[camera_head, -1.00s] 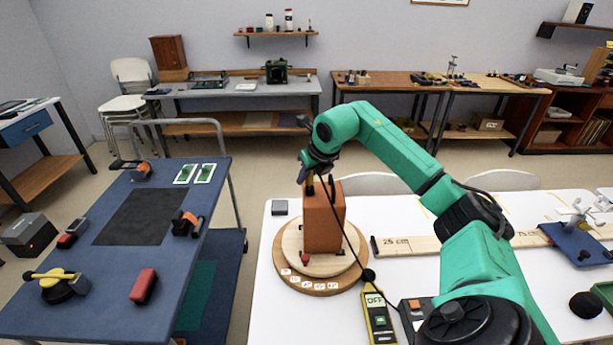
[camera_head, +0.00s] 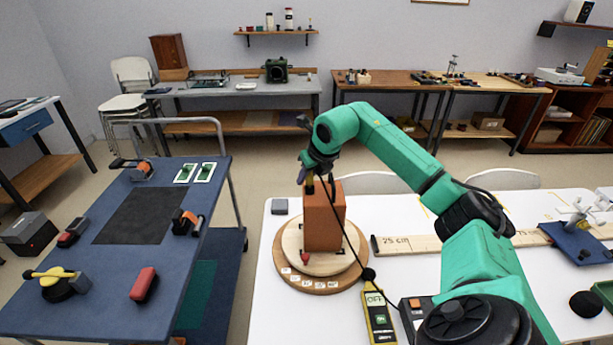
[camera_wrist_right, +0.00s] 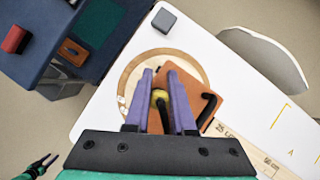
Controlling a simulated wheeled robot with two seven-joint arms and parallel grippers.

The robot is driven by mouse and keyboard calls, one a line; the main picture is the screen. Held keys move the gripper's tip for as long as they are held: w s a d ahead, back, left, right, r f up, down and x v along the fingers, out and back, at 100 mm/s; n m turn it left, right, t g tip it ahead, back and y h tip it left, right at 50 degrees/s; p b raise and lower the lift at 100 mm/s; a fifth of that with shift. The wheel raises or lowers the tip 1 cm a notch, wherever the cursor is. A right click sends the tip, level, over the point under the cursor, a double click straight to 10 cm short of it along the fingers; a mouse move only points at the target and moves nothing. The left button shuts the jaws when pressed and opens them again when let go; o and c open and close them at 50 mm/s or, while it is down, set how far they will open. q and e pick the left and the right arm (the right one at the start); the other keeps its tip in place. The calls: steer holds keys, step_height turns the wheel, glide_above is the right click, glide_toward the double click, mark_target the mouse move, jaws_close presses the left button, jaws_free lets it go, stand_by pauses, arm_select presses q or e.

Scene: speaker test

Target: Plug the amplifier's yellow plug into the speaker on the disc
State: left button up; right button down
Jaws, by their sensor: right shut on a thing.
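The speaker (camera_head: 323,222) is an orange-brown box standing upright on the round wooden disc (camera_head: 290,275). In the right wrist view the speaker (camera_wrist_right: 203,88) lies just beyond and right of my fingers, with the disc's rim (camera_wrist_right: 128,78) around it. My right gripper (camera_head: 307,184) is at the speaker's upper left side. In the wrist view my right gripper (camera_wrist_right: 161,78) is shut on the yellow plug (camera_wrist_right: 160,98). Whether the plug touches or enters the speaker is hidden. A black cable hangs from the gripper past the speaker.
A yellow meter (camera_head: 377,312) reading OFF and a box with an orange button (camera_head: 414,304) are in front of the disc. A wooden ruler (camera_head: 450,243) lies to its right. A small grey block (camera_head: 280,206) sits behind left. A blue cart (camera_head: 120,270) stands left.

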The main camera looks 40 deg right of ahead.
steer(key=shift+f, duration=0.25)
steer(key=c, duration=0.7)
jaws_free()
steer(key=b+v, duration=0.1)
steer(key=v, duration=0.5)
steer(key=shift+d+b, duration=0.1)
steer(key=shift+b, duration=0.3)
steer(key=v, duration=0.8)
steer(key=shift+s+r, duration=0.15)
steer(key=shift+r, duration=0.2)
